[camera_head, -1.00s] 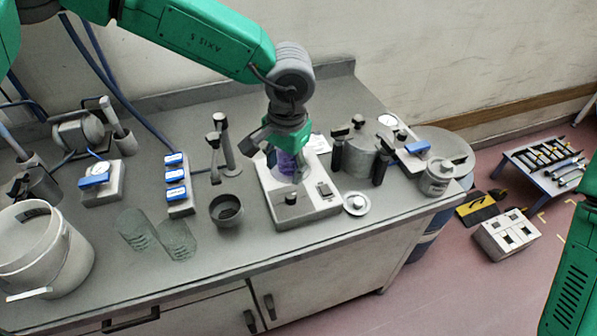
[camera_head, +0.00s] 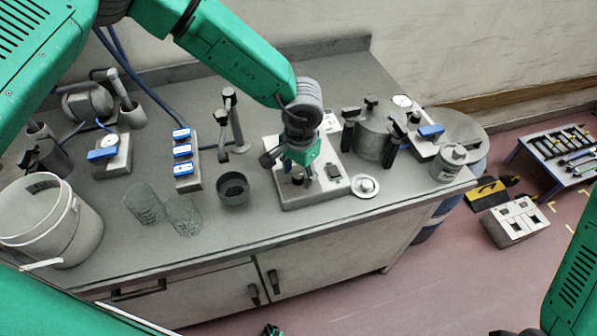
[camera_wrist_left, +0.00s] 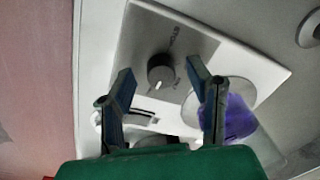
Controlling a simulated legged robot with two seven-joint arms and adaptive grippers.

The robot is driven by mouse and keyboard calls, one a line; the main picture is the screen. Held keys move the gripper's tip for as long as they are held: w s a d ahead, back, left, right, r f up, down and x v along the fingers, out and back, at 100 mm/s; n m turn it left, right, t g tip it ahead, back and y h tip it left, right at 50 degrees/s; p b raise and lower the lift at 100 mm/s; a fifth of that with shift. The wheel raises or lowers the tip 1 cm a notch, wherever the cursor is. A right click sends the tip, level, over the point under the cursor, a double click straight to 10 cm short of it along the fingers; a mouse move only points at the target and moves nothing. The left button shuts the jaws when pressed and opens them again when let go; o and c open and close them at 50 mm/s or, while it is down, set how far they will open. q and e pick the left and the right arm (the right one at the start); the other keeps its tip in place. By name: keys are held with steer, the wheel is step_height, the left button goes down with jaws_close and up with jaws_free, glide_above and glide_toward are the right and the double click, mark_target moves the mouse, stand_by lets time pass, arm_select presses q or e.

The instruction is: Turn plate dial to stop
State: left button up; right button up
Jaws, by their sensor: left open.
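The plate unit (camera_head: 328,188) is a pale box on the bench; its white face also shows in the wrist view (camera_wrist_left: 258,62). My left gripper (camera_head: 304,180) is over the front of the unit, pointing down. In the wrist view its fingers (camera_wrist_left: 160,72) are spread, one each side of the dial in the picture; I cannot tell whether they touch it. A purple vessel (camera_wrist_left: 241,118) stands on the round plate, partly behind one finger.
A small dark bowl (camera_head: 233,189) and two clear beakers (camera_head: 183,215) stand left of the unit. A white dish (camera_head: 365,186) is close on its right, with a dark-handled pot (camera_head: 372,140) behind. A white bucket (camera_head: 48,215) is far left. The front bench strip is clear.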

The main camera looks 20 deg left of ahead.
arm_select(q)
steer(key=shift+f, duration=0.3)
steer(key=shift+w+f, duration=0.1)
steer(key=shift+f, duration=0.1)
jaws_close()
